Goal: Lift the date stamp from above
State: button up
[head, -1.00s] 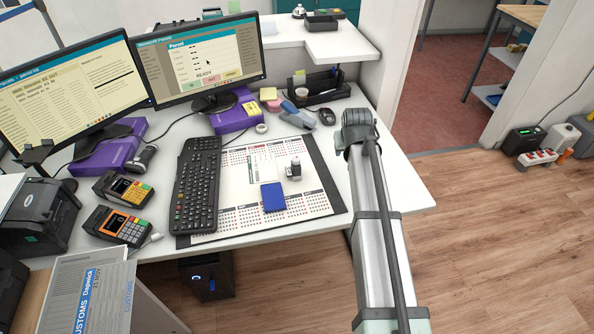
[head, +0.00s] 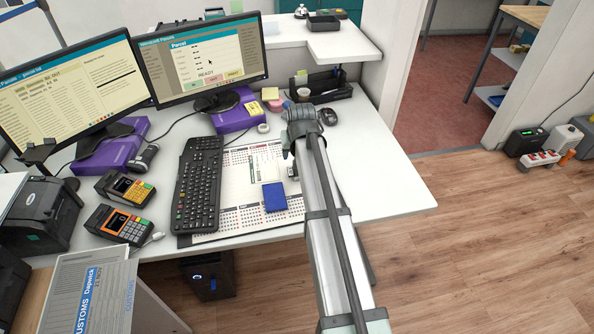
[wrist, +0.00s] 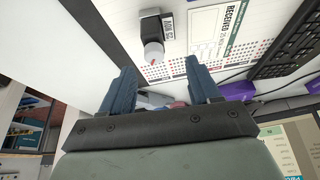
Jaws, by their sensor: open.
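The date stamp (wrist: 152,52), with a black body, a pale rounded knob and a small printed label, stands on the desk calendar mat (wrist: 184,42) in the wrist view. In the head view only a sliver of the stamp (head: 293,172) shows beside my arm, which hides the rest. My gripper (wrist: 160,66) is open and empty, its two blue fingers apart. In the wrist picture the stamp appears just beyond the gap between the fingertips, apart from both. The fingers do not show clearly in the head view.
A blue pad (head: 275,197) lies close to the stamp. A black keyboard (head: 197,185) is left of it. Card terminals (head: 120,224) and monitors (head: 213,62) stand further left and back. The desk's right front is clear.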

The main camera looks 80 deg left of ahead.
aim_at(295, 170)
jog(key=shift+w+x, duration=0.2)
jog(key=shift+x, duration=1.45)
jog(key=shift+w+x, duration=0.2)
jog(key=shift+x, duration=1.45)
jog(key=shift+d, duration=0.1)
grip_shut()
